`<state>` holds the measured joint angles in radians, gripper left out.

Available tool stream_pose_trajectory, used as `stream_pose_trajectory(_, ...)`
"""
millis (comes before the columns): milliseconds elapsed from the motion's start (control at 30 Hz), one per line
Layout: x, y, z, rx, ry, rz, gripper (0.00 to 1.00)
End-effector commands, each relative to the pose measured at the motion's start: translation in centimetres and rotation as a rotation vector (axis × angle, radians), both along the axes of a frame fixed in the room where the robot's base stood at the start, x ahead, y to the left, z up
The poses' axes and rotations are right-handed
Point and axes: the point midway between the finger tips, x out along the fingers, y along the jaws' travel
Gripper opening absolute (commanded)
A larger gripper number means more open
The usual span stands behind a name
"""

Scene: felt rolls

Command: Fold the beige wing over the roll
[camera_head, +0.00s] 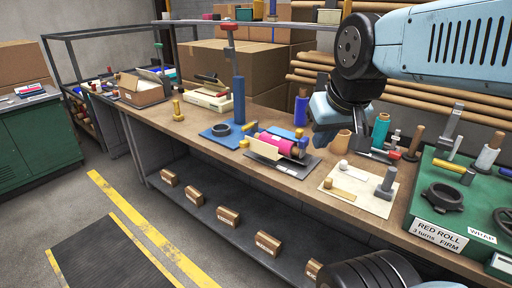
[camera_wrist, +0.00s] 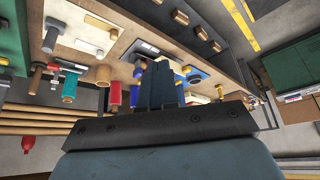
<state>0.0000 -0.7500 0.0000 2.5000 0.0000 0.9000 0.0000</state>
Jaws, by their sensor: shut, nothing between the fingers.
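A beige wing (camera_head: 264,149) stands tilted along the front of a magenta roll (camera_head: 277,143) in the head view. The roll lies on a dark plate (camera_head: 290,167) near the bench's front edge, with a blue piece at its right end. The wing is spread out and does not lie over the roll's top. My gripper (camera_wrist: 164,70) is shut and empty in the wrist view. In the head view my wrist hangs above the bench, to the right of the roll and apart from it; the fingers are hard to make out. The wing is not clearly visible in the wrist view.
A blue post (camera_head: 238,100) on a blue base stands left of the roll. A pale board (camera_head: 352,186) with small parts lies right of it, then a green tray (camera_head: 455,215) with tools. Upright rolls, such as a teal one (camera_head: 380,131), stand behind.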

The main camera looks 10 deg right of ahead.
Motion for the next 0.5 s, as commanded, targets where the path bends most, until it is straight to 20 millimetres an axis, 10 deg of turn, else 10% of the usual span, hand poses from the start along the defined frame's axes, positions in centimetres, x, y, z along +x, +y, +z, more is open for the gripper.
stream_pose_trajectory(500,4.1,-1.0,-2.1,-0.244,0.235,0.186,0.48)
